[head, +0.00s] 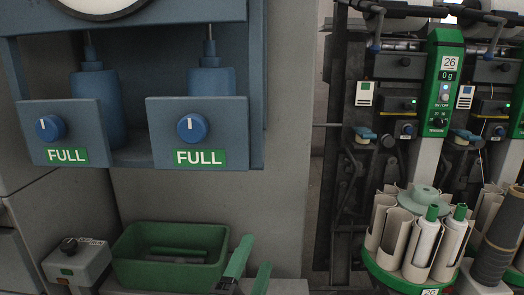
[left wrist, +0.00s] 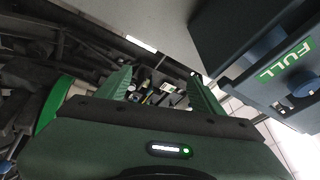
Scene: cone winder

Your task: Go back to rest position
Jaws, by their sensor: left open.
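My left gripper (head: 256,251) shows at the bottom of the head view, just right of the green bin, with its two green fingers pointing up and spread apart. In the left wrist view my left gripper (left wrist: 160,72) also shows both fingers apart with nothing held between them. My right gripper is in neither view.
A green bin (head: 130,270) holding green rods stands beside a grey box with a knob (head: 75,265). Above hang two blue units marked FULL (head: 197,130). At right is the winder with a round green holder (head: 385,280) of white bobbins. A grey wall (head: 285,200) stands between.

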